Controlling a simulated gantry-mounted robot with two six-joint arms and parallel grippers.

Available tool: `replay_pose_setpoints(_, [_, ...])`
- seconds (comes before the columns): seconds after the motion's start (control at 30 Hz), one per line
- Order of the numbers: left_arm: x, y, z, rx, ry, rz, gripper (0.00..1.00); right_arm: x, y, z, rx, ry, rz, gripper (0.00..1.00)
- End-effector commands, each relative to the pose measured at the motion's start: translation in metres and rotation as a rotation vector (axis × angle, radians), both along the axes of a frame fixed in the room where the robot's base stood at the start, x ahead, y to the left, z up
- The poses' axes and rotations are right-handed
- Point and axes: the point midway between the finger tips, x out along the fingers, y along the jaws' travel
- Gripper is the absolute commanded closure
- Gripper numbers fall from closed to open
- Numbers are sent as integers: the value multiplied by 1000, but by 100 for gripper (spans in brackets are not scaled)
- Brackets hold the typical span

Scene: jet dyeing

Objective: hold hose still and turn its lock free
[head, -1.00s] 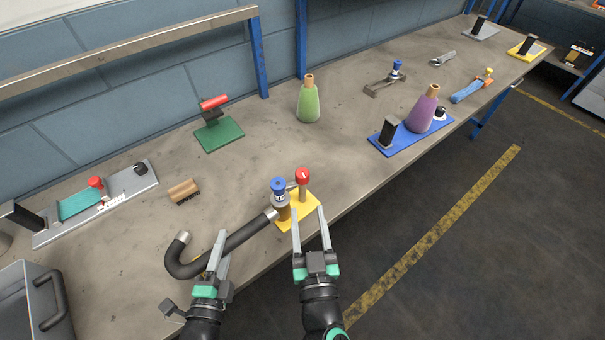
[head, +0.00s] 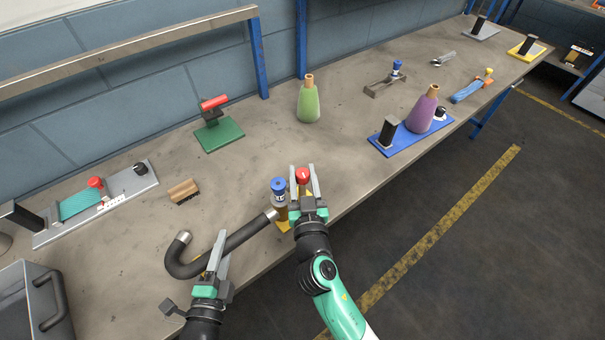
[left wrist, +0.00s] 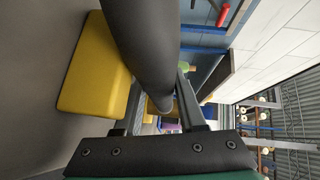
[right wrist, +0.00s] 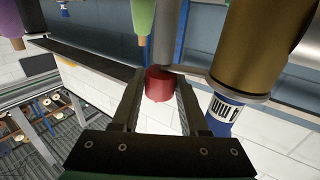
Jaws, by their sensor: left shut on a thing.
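The black hose (head: 243,236) curves in a U on the bench, with one metal end at a brass fitting with a blue cap (head: 278,185). My left gripper (head: 217,252) is shut on the hose; in the left wrist view the hose (left wrist: 142,45) runs between its fingers. The red lock knob (head: 303,174) stands on a grey post beside the fitting, above a mostly hidden yellow base (head: 283,226). My right gripper (head: 304,184) is open around the knob. In the right wrist view the red knob (right wrist: 159,84) lies between the fingertips with gaps showing.
A wooden brush (head: 184,191), a green-based stand (head: 219,134) and a green bottle (head: 308,101) are behind. A blue board (head: 398,147) with a purple bottle is right. A grey bin (head: 30,305) is front left. The bench's front edge is close.

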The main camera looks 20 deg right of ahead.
Motion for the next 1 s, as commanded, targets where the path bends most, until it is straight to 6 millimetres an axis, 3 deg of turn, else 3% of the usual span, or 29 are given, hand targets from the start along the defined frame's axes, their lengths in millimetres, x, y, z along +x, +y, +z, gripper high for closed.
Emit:
replay_pose_setpoints(0.03, [0,0,0,0,-1,0,100,0,0,0,0,0,0,68])
replay_pose_setpoints(0.2, [0,0,0,0,-1,0,100,0,0,0,0,0,0,98])
replay_pose_setpoints(0.23, [0,0,0,0,-1,0,100,0,0,0,0,0,0,100])
replay_pose_setpoints(0.93, [0,0,0,0,-1,0,100,-1,0,-2,-1,2,-138,100])
replay_pose_setpoints(0.97, [0,0,0,0,-1,0,100,-1,0,-2,-1,3,-138,55])
replay_pose_setpoints(1.0, [0,0,0,0,-1,0,100,-1,0,-2,-1,2,-138,48])
